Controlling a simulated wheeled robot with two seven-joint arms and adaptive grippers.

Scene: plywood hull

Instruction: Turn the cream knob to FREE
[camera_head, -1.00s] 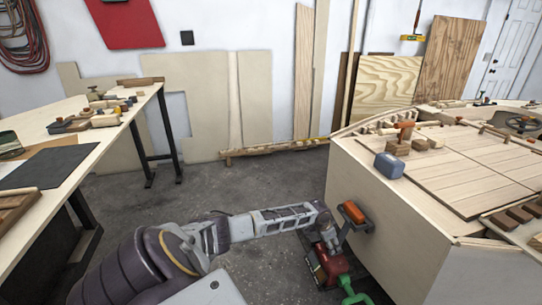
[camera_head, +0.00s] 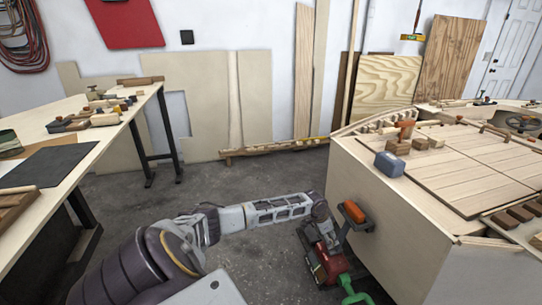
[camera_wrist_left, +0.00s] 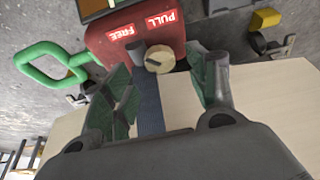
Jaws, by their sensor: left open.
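The cream knob (camera_wrist_left: 160,59) is a round disc on a red box (camera_wrist_left: 120,45) in the left wrist view. Labels reading FREE and PULL stand beside it on the box, and a grey stub lies against the knob's left side. A green loop handle (camera_wrist_left: 45,66) sticks out at the box's left. My left gripper (camera_wrist_left: 163,68) is open, its fingers on either side of the knob; contact cannot be told. In the head view the red box (camera_head: 328,264) is low beside the hull, with my left gripper (camera_head: 318,238) over it. The knob is hidden there. My right gripper is not in view.
The plywood hull (camera_head: 375,225) stands right of my left arm. An orange part (camera_head: 353,212) on a dark bracket juts from its wall. A blue-grey block (camera_head: 389,165) sits on the hull's edge. A workbench (camera_head: 75,160) stands left.

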